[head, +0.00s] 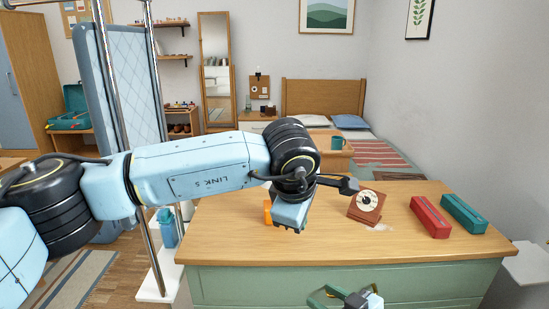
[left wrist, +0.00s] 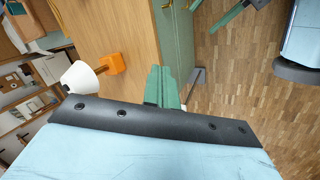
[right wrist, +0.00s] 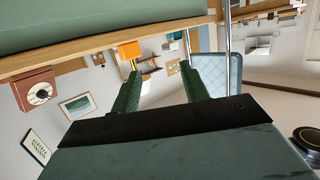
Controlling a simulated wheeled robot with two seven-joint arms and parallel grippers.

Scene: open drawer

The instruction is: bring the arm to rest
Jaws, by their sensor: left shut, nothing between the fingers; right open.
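My left arm (head: 205,165) reaches in from the left across the head view, its wrist over the left part of the wooden dresser top (head: 320,240). In the left wrist view my left gripper's green fingers (left wrist: 162,86) are together with nothing between them, close to the edge of the dresser. The left fingertips cannot be made out in the head view. My right gripper (right wrist: 160,82) is open and empty, its two green fingers apart. In the head view it shows low, in front of the green dresser front (head: 430,285). I see no drawer standing out.
On the dresser top are an orange lamp base (left wrist: 114,64) with a white shade (left wrist: 82,77), a brown clock (head: 366,206), a red box (head: 430,217) and a teal box (head: 463,213). A metal-poled rack stands left, with a blue bottle (head: 167,228). A bed is behind.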

